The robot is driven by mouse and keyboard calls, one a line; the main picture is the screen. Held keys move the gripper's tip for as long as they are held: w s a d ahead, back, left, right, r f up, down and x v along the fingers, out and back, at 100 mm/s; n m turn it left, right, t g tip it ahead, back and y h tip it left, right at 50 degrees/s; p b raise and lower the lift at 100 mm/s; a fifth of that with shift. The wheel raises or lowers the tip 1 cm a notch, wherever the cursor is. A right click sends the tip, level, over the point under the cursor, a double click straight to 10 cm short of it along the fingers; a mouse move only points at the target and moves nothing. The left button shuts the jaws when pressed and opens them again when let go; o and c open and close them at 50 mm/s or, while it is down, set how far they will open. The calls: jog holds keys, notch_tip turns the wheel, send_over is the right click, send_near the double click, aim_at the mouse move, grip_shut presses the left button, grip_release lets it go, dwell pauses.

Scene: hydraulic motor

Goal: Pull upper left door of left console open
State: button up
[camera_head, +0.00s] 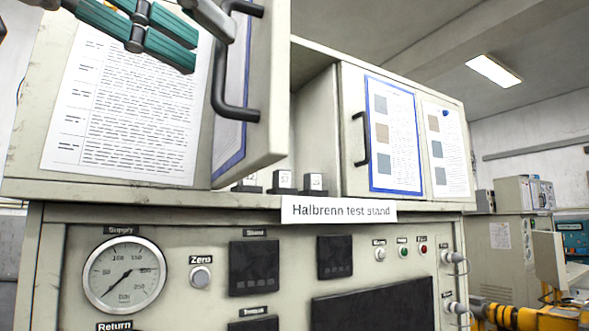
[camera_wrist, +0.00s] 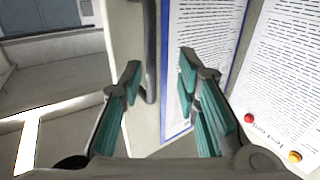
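The upper left door (camera_head: 270,90) of the left console stands swung out, with its free edge toward the right. Its outer face bears a dark curved handle (camera_head: 218,75) and a blue-bordered sheet. My gripper (camera_head: 148,30), with teal finger pads, is at the top left of the head view, left of the handle on the door's outer side. In the wrist view, the fingers (camera_wrist: 160,72) are spread apart and empty. The handle (camera_wrist: 150,50) shows beyond the gap between them, and the door's sheet (camera_wrist: 203,50) lies behind the right finger. No contact is visible.
A fixed-looking panel with a printed sheet (camera_head: 125,105) is left of the door. The right upper door (camera_head: 350,150) is shut, with its own handle. Small dark blocks (camera_head: 284,183) stand in the opening. Below are a gauge (camera_head: 124,276) and a "Halbrenn test stand" sign (camera_head: 338,210).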

jog(key=v, duration=0.5)
jog(key=shift+s, duration=0.15)
